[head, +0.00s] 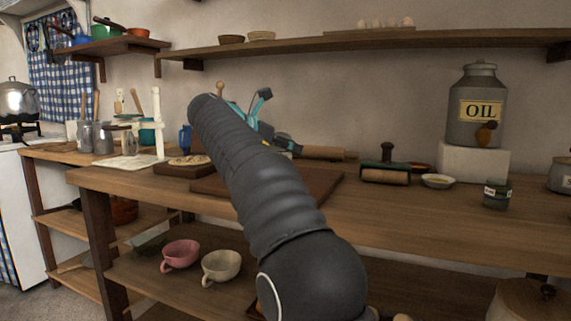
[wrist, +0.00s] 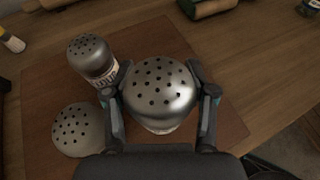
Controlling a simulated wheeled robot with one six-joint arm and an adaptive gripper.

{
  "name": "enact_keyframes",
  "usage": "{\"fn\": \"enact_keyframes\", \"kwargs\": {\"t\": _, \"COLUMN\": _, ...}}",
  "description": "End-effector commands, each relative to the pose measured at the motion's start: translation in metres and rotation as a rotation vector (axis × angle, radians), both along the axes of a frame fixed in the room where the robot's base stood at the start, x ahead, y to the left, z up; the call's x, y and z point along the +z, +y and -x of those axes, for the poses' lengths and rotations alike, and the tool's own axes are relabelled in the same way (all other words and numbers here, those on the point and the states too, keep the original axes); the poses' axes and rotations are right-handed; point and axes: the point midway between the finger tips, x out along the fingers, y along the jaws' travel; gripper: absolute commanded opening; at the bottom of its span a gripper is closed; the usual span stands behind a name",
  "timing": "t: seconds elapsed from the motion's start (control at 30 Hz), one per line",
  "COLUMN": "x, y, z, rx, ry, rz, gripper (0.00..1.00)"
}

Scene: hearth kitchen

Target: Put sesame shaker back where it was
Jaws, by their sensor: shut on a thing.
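In the wrist view my gripper (wrist: 159,82) is shut on a shaker (wrist: 160,90) with a domed, perforated metal lid, one finger on each side. Its label is hidden, so I cannot tell from the lettering whether it is the sesame shaker. A second shaker (wrist: 92,60) with a grey perforated lid and a partly seen label stands just left of the gripper. A third, paler perforated lid (wrist: 80,130) is at lower left. All three are over a brown board (wrist: 45,100). In the head view my arm hides the shakers, and only teal parts of my gripper show behind it.
The board (head: 325,184) lies on the wooden counter (head: 420,215). A roller (head: 385,175), a small bowl (head: 437,181) and a dark jar (head: 497,194) stand to the right. An oil canister (head: 477,105) stands on a white block behind. The counter front right is clear.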

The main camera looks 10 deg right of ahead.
Motion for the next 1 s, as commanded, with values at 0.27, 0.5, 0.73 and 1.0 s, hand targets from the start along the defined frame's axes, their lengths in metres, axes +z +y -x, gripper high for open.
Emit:
{"fn": "enact_keyframes", "kwargs": {"t": 0.27, "x": -0.037, "y": -0.001, "z": 0.001, "rx": 0.0, "ry": 0.0, "rz": 0.0, "gripper": 0.17}}
{"fn": "enact_keyframes", "kwargs": {"t": 0.5, "x": -0.037, "y": -0.001, "z": 0.001, "rx": -0.002, "ry": -0.001, "rz": -0.001, "gripper": 0.17}}
{"fn": "enact_keyframes", "kwargs": {"t": 0.73, "x": -0.041, "y": -0.001, "z": 0.001, "rx": -0.001, "ry": 0.0, "rz": 0.0, "gripper": 0.61}}
{"fn": "enact_keyframes", "kwargs": {"t": 1.0, "x": -0.041, "y": -0.001, "z": 0.001, "rx": -0.001, "ry": 0.0, "rz": 0.0, "gripper": 0.67}}
